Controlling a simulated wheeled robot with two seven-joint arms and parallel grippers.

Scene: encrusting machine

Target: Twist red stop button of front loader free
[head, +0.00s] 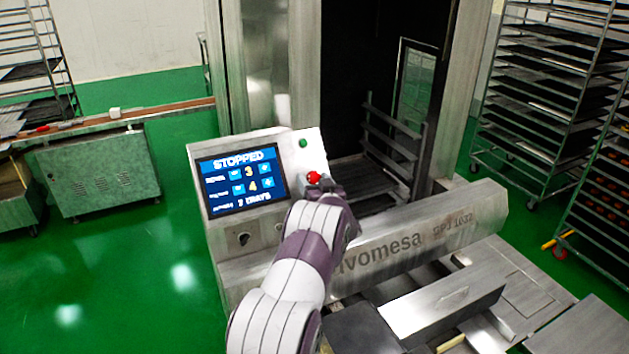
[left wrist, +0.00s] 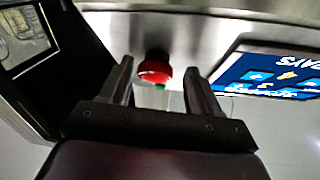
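The red stop button (head: 314,177) sits on the metal control panel, below a green button (head: 303,143) and right of the screen (head: 240,181). The screen reads STOPPED. My left gripper (head: 322,184) is at the red button, its fingers partly hidden by the wrist in the head view. In the left wrist view the red button (left wrist: 154,72) shows between and just beyond the two open fingers (left wrist: 160,80), with a gap on each side. A bit of green shows below the button there. My right gripper is in neither view.
The front loader's metal beam (head: 400,245) runs right of my left arm. A rack of trays (head: 545,90) stands at the right. A conveyor with a metal cabinet (head: 95,175) stands at the left. The green floor between is clear.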

